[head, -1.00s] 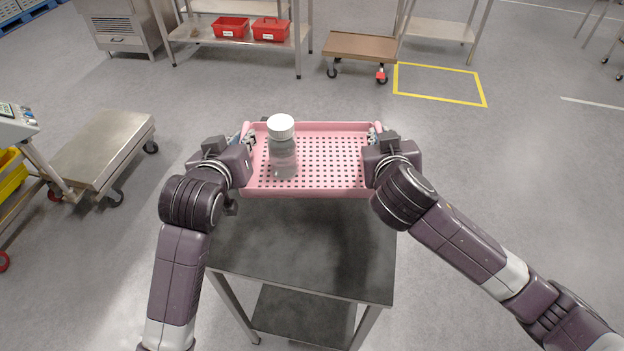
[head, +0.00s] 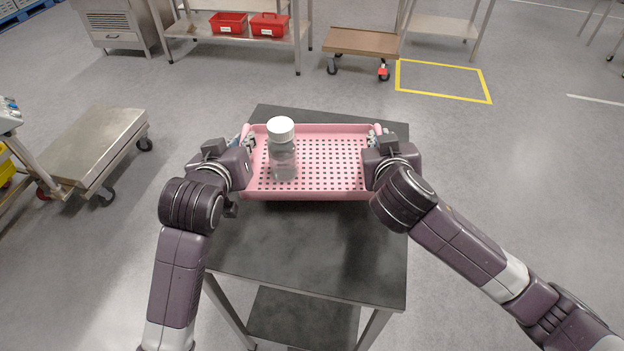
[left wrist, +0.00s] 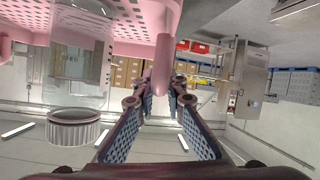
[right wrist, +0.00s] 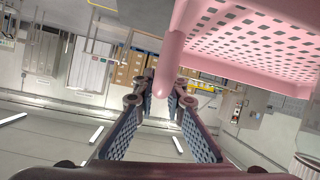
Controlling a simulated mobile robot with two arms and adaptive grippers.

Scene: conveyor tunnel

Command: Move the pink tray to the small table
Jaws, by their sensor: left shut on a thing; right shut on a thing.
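The pink tray (head: 320,188) with a perforated floor is over the far half of the small dark-topped table (head: 310,255). I cannot tell whether it touches the table top. A clear bottle with a white cap (head: 282,155) stands upright in the left part of the tray. My left gripper (head: 245,147) is shut on the tray's left end; the left wrist view shows its fingers around the pink rim (left wrist: 161,75). My right gripper (head: 377,142) is shut on the right end, and the right wrist view shows the pink rim (right wrist: 162,75) between its fingers.
A metal platform cart (head: 90,145) stands at the left. A steel rack with red boxes (head: 229,24) and a brown-topped trolley (head: 360,42) are at the back. A yellow floor outline (head: 443,80) lies behind right. The floor to the right is clear.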

